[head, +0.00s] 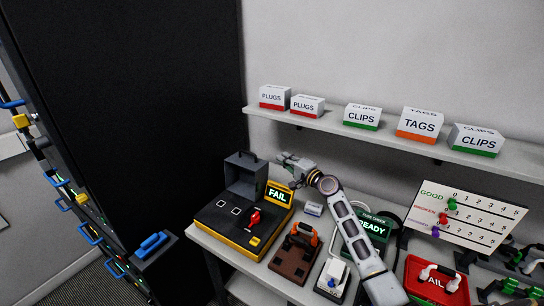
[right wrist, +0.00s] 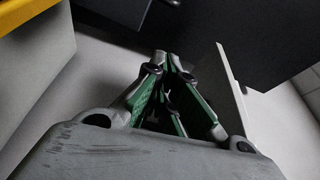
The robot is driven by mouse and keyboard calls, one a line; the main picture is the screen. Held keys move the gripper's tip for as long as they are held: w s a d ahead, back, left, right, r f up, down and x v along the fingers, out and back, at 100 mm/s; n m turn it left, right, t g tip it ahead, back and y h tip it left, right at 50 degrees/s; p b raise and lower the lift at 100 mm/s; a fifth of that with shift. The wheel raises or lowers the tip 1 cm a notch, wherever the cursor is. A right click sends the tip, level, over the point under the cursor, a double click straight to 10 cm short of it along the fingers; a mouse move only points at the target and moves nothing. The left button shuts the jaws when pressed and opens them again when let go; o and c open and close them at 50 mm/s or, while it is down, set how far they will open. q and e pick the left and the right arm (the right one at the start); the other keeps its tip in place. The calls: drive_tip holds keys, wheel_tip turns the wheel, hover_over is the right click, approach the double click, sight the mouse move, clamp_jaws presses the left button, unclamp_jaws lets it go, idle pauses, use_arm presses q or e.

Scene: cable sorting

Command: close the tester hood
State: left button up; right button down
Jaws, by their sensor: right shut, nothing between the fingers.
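The tester (head: 235,228) is a black box with a yellow base at the left end of the table. Its grey hood (head: 245,172) stands raised at the back, with a dark handle on top. The tester's sign (head: 279,196) reads FAIL. My right gripper (head: 282,157) is beside the hood's upper right, pointing left; I cannot tell whether it touches. In the right wrist view its fingers (right wrist: 168,62) are together and empty. A yellow edge (right wrist: 25,25) shows at upper left there. My left gripper is not in view.
A red switch (head: 254,219) stands on the tester. A brown block with an orange handle (head: 298,248), a READY box (head: 372,228) and a red FAIL bin (head: 436,280) are to the right. A shelf (head: 330,122) with label boxes runs above. A black panel (head: 150,100) stands at left.

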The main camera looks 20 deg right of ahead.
sight(263, 161)
drive_tip(key=shift+w+a+p, duration=1.5)
drive_tip(key=shift+w+a, duration=1.7)
drive_tip(key=shift+w, duration=0.25)
drive_tip(key=shift+a, duration=0.1)
